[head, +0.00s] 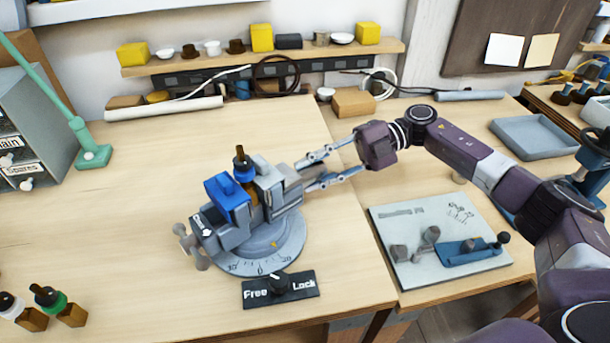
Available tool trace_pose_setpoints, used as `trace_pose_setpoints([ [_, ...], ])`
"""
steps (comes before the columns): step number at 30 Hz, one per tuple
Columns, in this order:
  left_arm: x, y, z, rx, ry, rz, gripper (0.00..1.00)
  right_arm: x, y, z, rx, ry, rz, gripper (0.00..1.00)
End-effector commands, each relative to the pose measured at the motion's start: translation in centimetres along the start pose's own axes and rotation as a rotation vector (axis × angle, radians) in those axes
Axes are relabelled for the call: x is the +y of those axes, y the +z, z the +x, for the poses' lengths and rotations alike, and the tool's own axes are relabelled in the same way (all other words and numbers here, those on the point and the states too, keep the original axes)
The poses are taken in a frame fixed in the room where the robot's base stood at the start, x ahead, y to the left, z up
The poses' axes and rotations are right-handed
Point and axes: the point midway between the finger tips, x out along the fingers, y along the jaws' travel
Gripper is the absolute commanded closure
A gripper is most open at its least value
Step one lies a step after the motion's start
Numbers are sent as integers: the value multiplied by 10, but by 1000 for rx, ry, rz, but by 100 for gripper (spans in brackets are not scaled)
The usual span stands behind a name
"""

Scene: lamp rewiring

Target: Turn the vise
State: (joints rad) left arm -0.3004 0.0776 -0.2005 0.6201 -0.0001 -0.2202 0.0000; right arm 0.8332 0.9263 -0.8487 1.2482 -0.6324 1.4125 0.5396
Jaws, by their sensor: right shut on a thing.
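The grey vise (225,238) with blue parts stands on a round dial base (262,258) marked with a degree scale near 0 and 20. A small bottle with a blue collar and brown top (242,162) is held upright between its jaws. The exact contact is partly hidden. My left gripper is not in view.
Dropper bottles (50,305) stand at the front left. A green lamp arm (92,154) and drawers (20,150) are at the left. A board with metal parts (405,270) lies to the right. A shelf (200,66) runs along the back. The table left of the vise is clear.

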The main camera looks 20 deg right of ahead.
Motion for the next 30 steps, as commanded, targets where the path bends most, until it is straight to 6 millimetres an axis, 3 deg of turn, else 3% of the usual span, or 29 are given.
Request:
trace_pose_setpoints([
  [17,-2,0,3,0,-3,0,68,-1,0,-4,4,-4,-2,100],
  [18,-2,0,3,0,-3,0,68,-1,0,-4,4,-4,-2,71],
  [21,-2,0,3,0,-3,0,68,-1,0,-4,4,-4,-2,60],
  [23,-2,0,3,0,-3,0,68,-1,0,-4,4,-4,-2,56],
  [30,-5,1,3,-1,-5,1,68,-1,0,-5,5,-4,-2,56],
])
